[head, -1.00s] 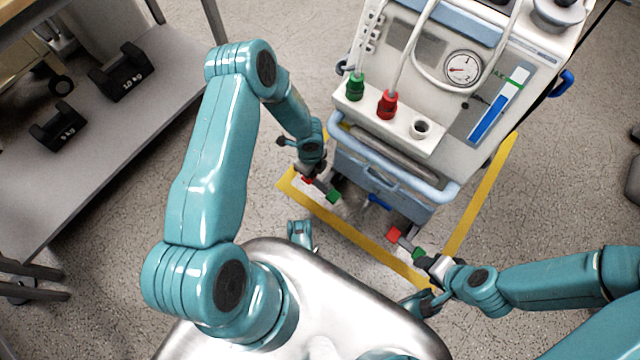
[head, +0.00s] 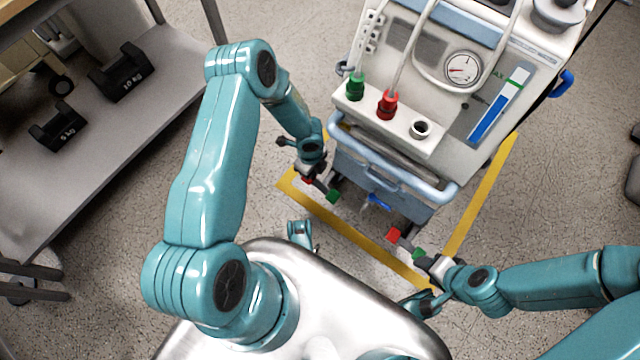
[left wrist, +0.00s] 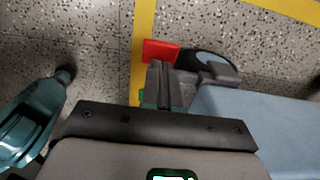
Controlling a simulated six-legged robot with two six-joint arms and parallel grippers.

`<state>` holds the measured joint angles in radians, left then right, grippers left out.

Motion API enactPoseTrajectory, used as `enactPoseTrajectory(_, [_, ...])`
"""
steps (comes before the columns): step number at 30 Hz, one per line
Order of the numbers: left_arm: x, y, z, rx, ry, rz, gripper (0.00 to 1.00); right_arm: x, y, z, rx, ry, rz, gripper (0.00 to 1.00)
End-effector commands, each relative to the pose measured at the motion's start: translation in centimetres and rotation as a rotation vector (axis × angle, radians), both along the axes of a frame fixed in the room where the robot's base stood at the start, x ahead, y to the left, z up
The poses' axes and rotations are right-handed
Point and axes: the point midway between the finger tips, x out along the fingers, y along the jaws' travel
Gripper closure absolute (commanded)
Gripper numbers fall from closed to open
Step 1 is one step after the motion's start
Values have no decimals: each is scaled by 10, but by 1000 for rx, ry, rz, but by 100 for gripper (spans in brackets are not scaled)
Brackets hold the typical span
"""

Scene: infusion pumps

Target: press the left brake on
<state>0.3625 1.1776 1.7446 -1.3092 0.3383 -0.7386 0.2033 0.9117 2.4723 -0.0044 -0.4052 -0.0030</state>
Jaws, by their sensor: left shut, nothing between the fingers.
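The left brake is a pedal with a red end and a green end at the cart's left front wheel. Its red end (head: 307,181) is partly covered by my gripper, and its green end (head: 334,196) is clear in the head view. My left gripper (head: 311,168) is shut and empty, pointing down over the pedal. In the left wrist view my left fingertips (left wrist: 162,72) are close beside the red end (left wrist: 160,51); the green end (left wrist: 141,97) is mostly hidden. I cannot tell whether they touch. My right gripper (head: 436,266) is by the right brake; its fingers are unclear.
The right brake has a red end (head: 393,235) and a green end (head: 419,254). The pump cart (head: 405,150) stands inside yellow floor tape (head: 345,233). Its blue handle (head: 390,170) overhangs the wheels. A grey shelf with weights (head: 70,165) stands left.

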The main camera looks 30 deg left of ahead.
Motion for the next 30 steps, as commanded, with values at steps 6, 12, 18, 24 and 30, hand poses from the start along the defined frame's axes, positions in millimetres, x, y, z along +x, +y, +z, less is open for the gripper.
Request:
enactPoseTrajectory(6, [0, 0, 0, 0, 0, 0, 100, 0, 0, 0, 0, 0, 0, 47])
enactPoseTrajectory(12, [0, 0, 0, 0, 0, 0, 100, 0, 0, 0, 0, 0, 0, 47])
enactPoseTrajectory(18, [0, 0, -2, 0, 0, 0, 100, 0, 0, -2, 0, 0, 0, 47])
enactPoseTrajectory(24, [0, 0, -5, 0, 0, 0, 100, 0, 0, -5, 0, 0, 0, 47])
enactPoseTrajectory(30, [0, 0, -8, 0, 0, 0, 100, 0, 0, -8, 0, 0, 0, 47])
